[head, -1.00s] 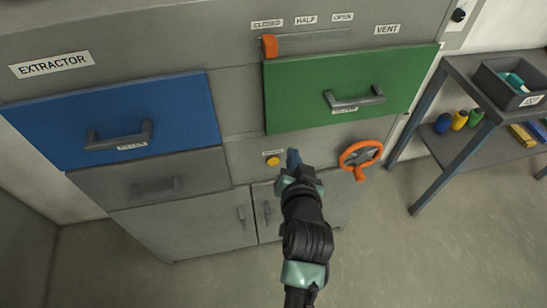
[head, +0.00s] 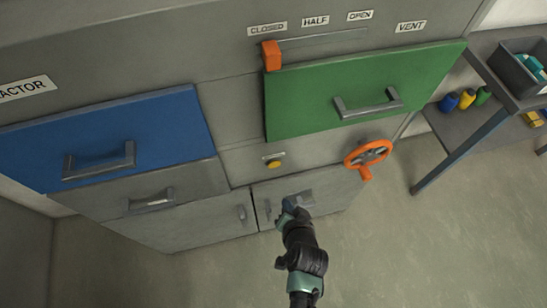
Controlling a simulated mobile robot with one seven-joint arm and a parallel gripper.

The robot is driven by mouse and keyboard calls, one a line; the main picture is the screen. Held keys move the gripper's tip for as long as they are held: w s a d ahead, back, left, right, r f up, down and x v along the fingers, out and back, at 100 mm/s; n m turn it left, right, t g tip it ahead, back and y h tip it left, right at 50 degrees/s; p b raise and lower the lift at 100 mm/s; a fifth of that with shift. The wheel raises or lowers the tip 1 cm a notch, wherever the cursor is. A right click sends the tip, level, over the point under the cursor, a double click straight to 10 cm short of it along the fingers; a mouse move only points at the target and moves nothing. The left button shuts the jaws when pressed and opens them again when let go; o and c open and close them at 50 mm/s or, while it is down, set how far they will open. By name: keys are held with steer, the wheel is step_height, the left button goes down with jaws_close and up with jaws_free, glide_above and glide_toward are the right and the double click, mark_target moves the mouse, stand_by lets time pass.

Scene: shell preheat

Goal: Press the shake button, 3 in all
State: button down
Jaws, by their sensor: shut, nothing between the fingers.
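The shake button is a small round yellow button (head: 274,164) on the grey front panel, below the green drawer, with a small label just above it. The label is too small to read in the head view. My gripper (head: 290,203) is shut and empty. It appears in front of the lower cabinet door, below and to the right of the button, and apart from it. The fingertips are small and partly hidden by my wrist.
A blue drawer (head: 108,138) is at left and a green drawer (head: 362,92) above the button. An orange handwheel (head: 368,155) is right of the button. An orange vent slider (head: 271,56) sits higher up. A shelf (head: 458,127) stands at right. The floor in front is clear.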

steer(key=b, duration=0.3)
glide_toward(276, 167)
steer(key=shift+s+f+x, duration=0.1)
steer(key=shift+x, duration=0.75)
steer(key=shift+s+f+x, duration=0.15)
steer(key=shift+x, duration=0.65)
steer(key=shift+s+f+x, duration=0.1)
steer(key=shift+x, duration=0.75)
steer(key=shift+w+d, duration=0.1)
steer(key=shift+w, duration=0.3)
steer(key=shift+w+a, duration=0.25)
steer(key=shift+w, duration=0.15)
stand_by(0.5)
stand_by(0.4)
steer(key=shift+s+d, duration=0.3)
steer(key=shift+s, duration=0.5)
steer(key=shift+s+p, duration=0.1)
steer(key=shift+p, duration=0.25)
steer(key=shift+s+d+p, duration=0.25)
steer(key=shift+s+p, duration=0.05)
steer(key=shift+s, duration=0.45)
steer(key=shift+s+d+p, duration=0.25)
steer(key=shift+s+p, duration=0.1)
steer(key=shift+s, duration=0.45)
steer(key=shift+s+d+p, duration=0.25)
steer(key=shift+s+p, duration=0.05)
steer(key=shift+s, duration=0.45)
